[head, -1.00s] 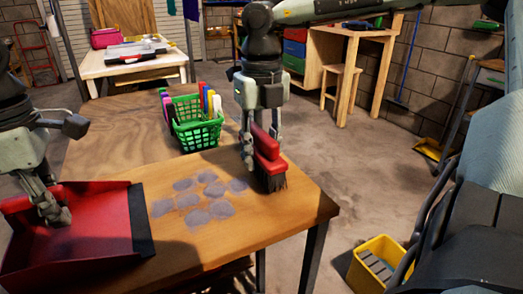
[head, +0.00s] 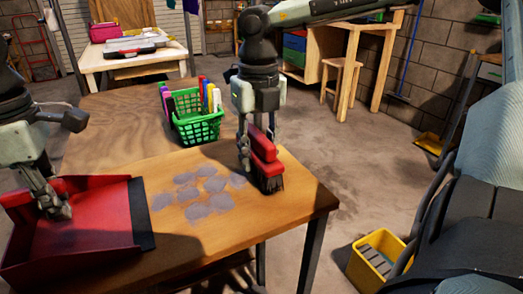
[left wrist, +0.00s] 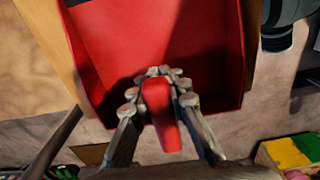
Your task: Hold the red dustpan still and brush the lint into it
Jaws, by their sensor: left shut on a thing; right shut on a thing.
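The red dustpan (head: 95,225) lies on the left part of the wooden table, its dark lip facing right toward the lint. My left gripper (head: 55,208) is shut on the dustpan's handle, which shows between the fingers in the left wrist view (left wrist: 160,110). Several flat grey lint patches (head: 205,190) lie on the table just right of the lip, apart from it. My right gripper (head: 250,150) is shut on the red brush (head: 265,158). The brush is right of the lint, its dark bristles pointing down at the tabletop; I cannot tell if they touch it.
A yellow bin (head: 375,262) is on the floor at right. The table's right edge is close to the brush.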

